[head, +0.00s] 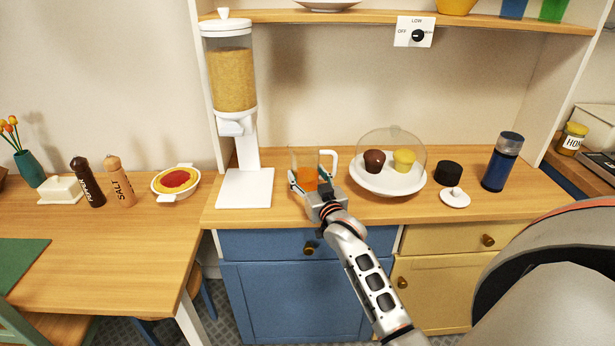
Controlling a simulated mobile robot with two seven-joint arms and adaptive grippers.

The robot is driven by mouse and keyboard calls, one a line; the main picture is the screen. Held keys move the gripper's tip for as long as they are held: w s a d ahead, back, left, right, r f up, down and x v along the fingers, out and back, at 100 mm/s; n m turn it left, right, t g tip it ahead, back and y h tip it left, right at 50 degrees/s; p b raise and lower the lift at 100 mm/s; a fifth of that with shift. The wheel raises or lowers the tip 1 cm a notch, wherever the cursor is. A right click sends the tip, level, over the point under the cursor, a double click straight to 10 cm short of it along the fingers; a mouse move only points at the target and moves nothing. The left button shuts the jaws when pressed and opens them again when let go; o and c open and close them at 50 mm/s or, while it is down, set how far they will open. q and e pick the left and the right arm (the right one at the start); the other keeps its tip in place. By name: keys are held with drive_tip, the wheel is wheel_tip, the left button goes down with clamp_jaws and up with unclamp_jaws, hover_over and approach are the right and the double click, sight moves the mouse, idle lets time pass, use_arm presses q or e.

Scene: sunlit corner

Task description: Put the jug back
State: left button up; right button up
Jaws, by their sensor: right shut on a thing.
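The jug (304,156) is clear with a white handle on its right side and holds orange liquid. It is on or just above the wooden counter (240,217), between the cereal dispenser and the domed cake stand; I cannot tell whether its base touches the wood. My right gripper (311,188) is shut on the jug from the front, and hides part of its lower body. My left gripper is not in view.
The white cereal dispenser (244,190) stands left of the jug. The domed cake stand (388,185) is close on the right. Further right are a black pot (449,173), a white lid (455,198) and a blue flask (502,162). A shelf (400,18) runs above.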

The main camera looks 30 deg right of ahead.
drive_tip(key=shift+r, duration=0.1)
drive_tip(key=o, duration=1.6)
drive_tip(key=v, duration=1.2)
